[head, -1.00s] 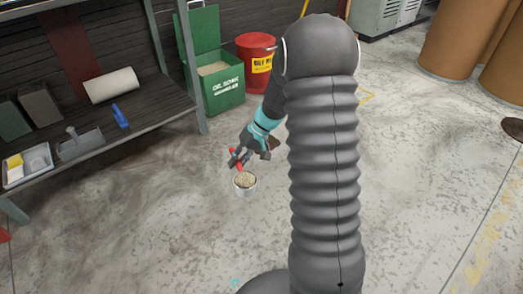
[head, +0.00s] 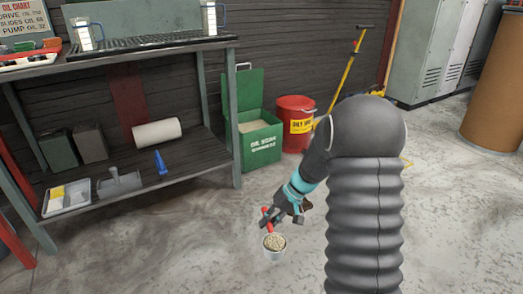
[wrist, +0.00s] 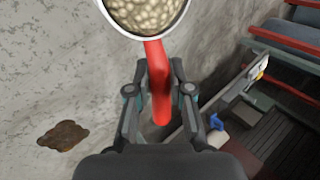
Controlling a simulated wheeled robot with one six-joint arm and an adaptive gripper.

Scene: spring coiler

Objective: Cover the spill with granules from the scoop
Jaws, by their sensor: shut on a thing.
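My gripper (head: 282,215) is shut on the red handle of the scoop (head: 274,242). The scoop's round metal cup is full of pale granules and is held above the concrete floor. In the wrist view the scoop (wrist: 155,75) has its cup at the top edge and its red handle between my fingers (wrist: 158,90). The brown spill (wrist: 63,135) lies on the floor at the lower left of the wrist view, apart from the scoop. In the head view the spill is mostly hidden behind my arm.
A green granule bin (head: 262,145) with its lid up stands beside a red oily-waste can (head: 295,120). A workbench (head: 215,170) is at the left; its lower shelf holds a paper roll (head: 157,132), a blue-handled brush (head: 161,163) and trays. The front floor is clear.

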